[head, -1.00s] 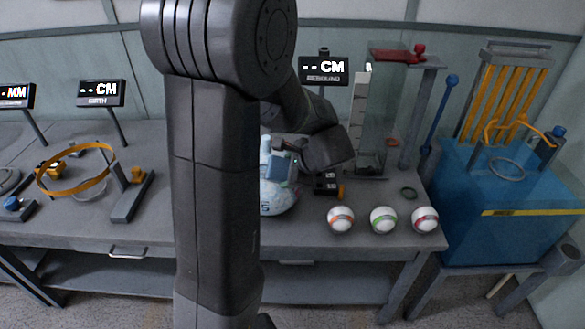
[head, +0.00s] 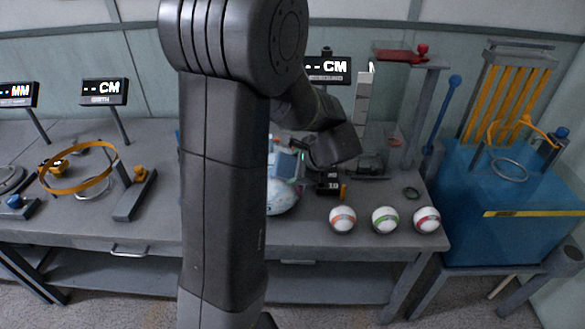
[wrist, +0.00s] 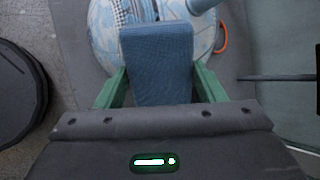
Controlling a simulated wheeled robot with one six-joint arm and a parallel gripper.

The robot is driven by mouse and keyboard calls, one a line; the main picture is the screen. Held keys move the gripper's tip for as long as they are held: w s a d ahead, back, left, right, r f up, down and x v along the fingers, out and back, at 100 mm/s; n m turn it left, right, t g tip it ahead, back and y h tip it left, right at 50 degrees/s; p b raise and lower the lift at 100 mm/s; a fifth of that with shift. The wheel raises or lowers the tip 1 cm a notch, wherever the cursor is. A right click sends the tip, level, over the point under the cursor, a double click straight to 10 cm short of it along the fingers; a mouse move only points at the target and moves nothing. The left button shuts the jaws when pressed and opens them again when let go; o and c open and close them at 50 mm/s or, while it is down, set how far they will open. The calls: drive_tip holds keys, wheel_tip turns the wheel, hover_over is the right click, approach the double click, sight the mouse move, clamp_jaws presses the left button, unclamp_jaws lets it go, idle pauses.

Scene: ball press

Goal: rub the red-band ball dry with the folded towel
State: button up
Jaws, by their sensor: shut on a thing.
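My gripper (wrist: 160,88) is shut on a folded blue towel (wrist: 158,48), which sits between its green fingers in the wrist view. In the head view my gripper (head: 303,160) is over the bench, partly hidden by my arm. Right below the towel is a large pale blue and white patterned round object (wrist: 103,30), which also shows beside my arm in the head view (head: 282,197). I cannot tell whether the towel touches it. The ball with the red band (head: 427,219) rests at the bench's front right, apart from my gripper.
A green-band ball (head: 384,220) and an orange-band ball (head: 342,219) stand left of the red-band ball. A blue box (head: 510,200) stands at the right. An orange ring (head: 80,168) is on the left of the bench (head: 225,235).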

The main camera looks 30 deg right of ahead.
sight(285, 172)
drive_tip(key=shift+s+a+b, duration=0.2)
drive_tip(key=shift+a+b, duration=0.2)
drive_tip(key=shift+a, duration=1.1)
idle(6.1)
drive_tip(key=shift+r, duration=0.1)
